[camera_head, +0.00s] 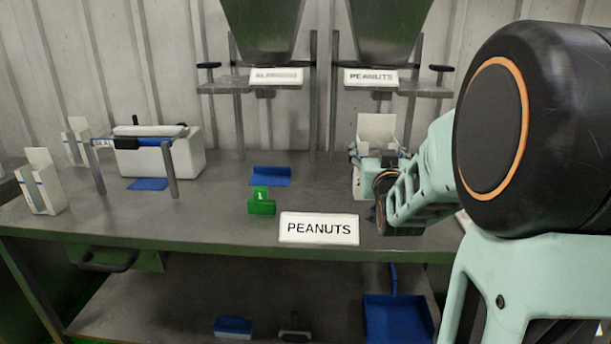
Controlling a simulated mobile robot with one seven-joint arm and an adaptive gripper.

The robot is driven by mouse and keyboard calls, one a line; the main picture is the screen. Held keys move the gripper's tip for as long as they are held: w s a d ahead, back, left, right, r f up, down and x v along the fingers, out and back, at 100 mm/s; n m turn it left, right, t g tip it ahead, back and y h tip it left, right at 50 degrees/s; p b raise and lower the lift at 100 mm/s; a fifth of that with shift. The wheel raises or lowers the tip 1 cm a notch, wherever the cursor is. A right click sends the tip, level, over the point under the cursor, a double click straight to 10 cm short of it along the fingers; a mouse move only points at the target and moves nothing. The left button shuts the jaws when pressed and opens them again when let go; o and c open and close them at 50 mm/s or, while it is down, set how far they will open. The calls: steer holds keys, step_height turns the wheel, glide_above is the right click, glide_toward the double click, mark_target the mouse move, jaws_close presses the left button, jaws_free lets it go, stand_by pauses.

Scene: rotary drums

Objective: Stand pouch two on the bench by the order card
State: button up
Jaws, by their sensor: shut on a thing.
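A white pouch (376,130) stands upright on the right part of the bench, open at the top, below the hopper labelled PEANUTS. My gripper (378,164) is at the pouch and shut on it; the fingers are partly hidden by my arm. I cannot tell whether the pouch's base touches the bench. The order card (319,228) reads PEANUTS and is at the bench's front edge, left of my gripper. Two more white pouches stand at the left, one near the front (40,185) and one behind it (75,140). No pouch number is readable.
A green block marked 1 (262,203) and a blue tray (270,176) are mid-bench (215,218). A white sealer with a blue bar (160,152) stands left. Two hoppers hang behind, the left (263,30) and right (388,30). Bare bench lies between block and sealer.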

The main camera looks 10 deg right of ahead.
steer(key=w+d+f+b, duration=0.1)
steer(key=w+f, duration=0.7)
steer(key=f, duration=0.2)
steer(key=shift+w+d+f, duration=0.15)
steer(key=shift+w+d, duration=0.05)
steer(key=shift+d, duration=0.05)
steer(key=shift+f+b, duration=0.25)
steer(key=shift+b, duration=0.3)
steer(key=o, duration=2)
steer(key=shift+o, duration=0.2)
steer(key=shift+r, duration=0.1)
